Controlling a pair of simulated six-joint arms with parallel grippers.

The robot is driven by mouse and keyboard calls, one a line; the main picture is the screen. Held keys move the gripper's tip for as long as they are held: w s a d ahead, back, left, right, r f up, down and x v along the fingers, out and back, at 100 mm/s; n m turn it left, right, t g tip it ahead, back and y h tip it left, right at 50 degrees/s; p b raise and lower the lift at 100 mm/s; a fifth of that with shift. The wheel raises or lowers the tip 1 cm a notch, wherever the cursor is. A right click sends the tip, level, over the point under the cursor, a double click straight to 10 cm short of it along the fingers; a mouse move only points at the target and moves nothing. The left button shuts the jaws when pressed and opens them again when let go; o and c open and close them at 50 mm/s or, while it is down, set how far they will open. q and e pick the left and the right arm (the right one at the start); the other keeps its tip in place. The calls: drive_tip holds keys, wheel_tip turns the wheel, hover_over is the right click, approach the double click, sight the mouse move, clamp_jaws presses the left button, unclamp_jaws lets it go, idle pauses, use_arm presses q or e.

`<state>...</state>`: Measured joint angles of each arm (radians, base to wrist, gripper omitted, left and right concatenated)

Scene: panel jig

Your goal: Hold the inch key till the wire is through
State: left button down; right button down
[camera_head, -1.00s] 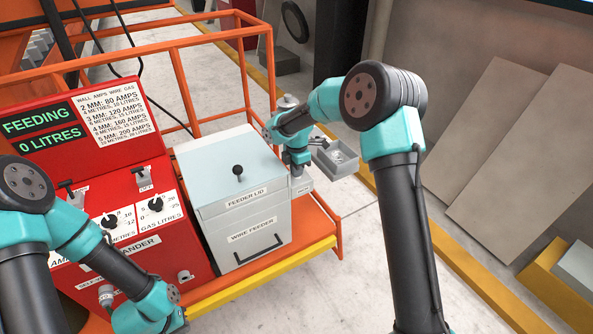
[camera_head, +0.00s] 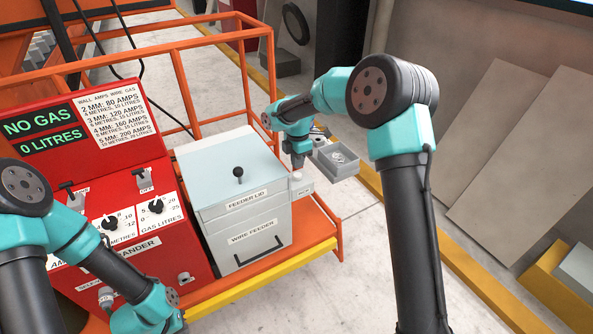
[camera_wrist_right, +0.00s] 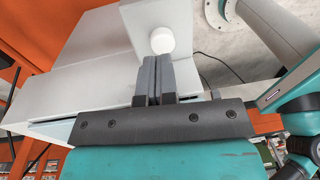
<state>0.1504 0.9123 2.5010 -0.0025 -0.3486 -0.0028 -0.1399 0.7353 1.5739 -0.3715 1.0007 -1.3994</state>
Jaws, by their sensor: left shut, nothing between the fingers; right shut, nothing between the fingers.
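The inch key seems to be the round white button in the right wrist view (camera_wrist_right: 171,40), on a small box at the wire feeder's right side. In the head view this button (camera_head: 297,176) shows at the box's top. My right gripper (camera_head: 298,162) is shut and empty, its fingertips just above the button; a small gap seems to show. In the right wrist view the closed fingers (camera_wrist_right: 157,65) lie close before the button. My left gripper (camera_head: 178,322) is at the bottom edge, in front of the red panel, its fingertips hardly visible. No wire is plainly visible.
The red panel's display (camera_head: 48,132) reads NO GAS, 0 LITRES. The wire feeder (camera_head: 245,220) has its lid down. A grey tray (camera_head: 343,170) stands behind the right gripper. Orange rails (camera_head: 215,40) frame the cart. Pale floor lies to the right.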

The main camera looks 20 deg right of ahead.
wheel_tip(320, 180, up, 9)
drive_tip(key=shift+w, duration=0.45)
